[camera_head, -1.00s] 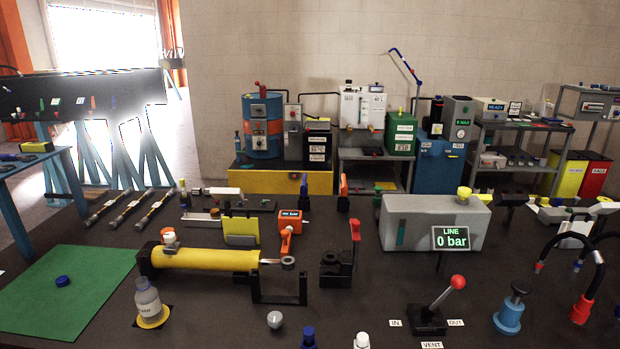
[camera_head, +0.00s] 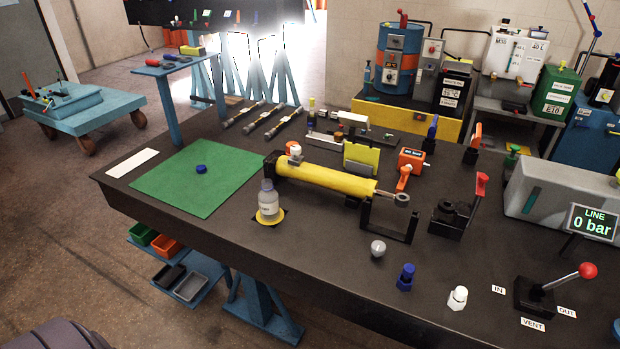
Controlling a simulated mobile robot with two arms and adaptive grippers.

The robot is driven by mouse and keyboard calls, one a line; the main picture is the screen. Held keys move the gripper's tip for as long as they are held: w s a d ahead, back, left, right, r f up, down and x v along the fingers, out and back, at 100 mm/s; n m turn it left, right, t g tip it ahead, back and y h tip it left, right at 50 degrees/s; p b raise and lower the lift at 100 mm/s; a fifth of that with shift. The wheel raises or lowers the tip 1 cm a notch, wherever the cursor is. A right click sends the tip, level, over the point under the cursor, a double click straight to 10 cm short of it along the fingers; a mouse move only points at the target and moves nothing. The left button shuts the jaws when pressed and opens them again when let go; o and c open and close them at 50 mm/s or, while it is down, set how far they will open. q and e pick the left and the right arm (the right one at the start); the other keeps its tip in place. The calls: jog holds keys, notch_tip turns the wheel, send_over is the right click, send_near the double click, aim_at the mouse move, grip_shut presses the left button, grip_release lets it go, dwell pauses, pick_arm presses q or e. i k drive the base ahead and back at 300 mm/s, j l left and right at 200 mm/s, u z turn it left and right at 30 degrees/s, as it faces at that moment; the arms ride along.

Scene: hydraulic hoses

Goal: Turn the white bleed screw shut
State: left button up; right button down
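Neither of my grippers is in view.
A lever with a red knob (camera_head: 587,270) stands right of the white fitting, among IN, OUT and VENT labels. A display (camera_head: 592,222) reads LINE 0 bar. A bottle (camera_head: 268,198), a silver ball-shaped piece (camera_head: 378,248) and a green mat (camera_head: 190,185) lie left.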

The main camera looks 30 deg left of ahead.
aim_at(296, 150)
jog(key=i+j+z, duration=0.15)
jog(key=j, duration=0.55)
jog(key=j+z, duration=0.15)
jog(key=j, duration=0.6)
